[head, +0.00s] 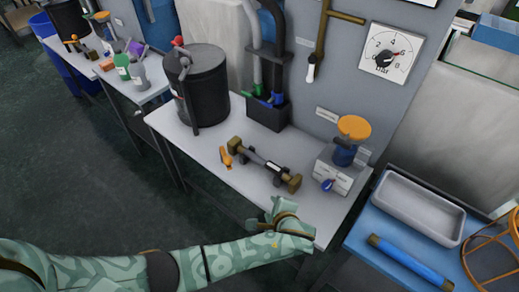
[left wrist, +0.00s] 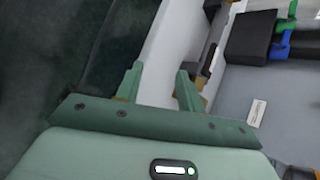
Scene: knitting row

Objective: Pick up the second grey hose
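Two hoses hang against the grey wall panel in the head view. In the left wrist view the black holder (left wrist: 248,38) and green and blue fittings (left wrist: 284,38) show at the upper right. My left gripper (head: 278,210) is over the bench's front edge, apart from the hoses. Its fingers (left wrist: 159,80) are spread and empty. My right gripper is out of view.
The bench (head: 215,150) carries a black drum (head: 197,88), a brass-ended metal fitting (head: 262,165) and a small unit with an orange knob (head: 354,128). A gauge (head: 391,52) hangs on the wall. A blue table (head: 370,225) with a grey tray (head: 412,190) stands right.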

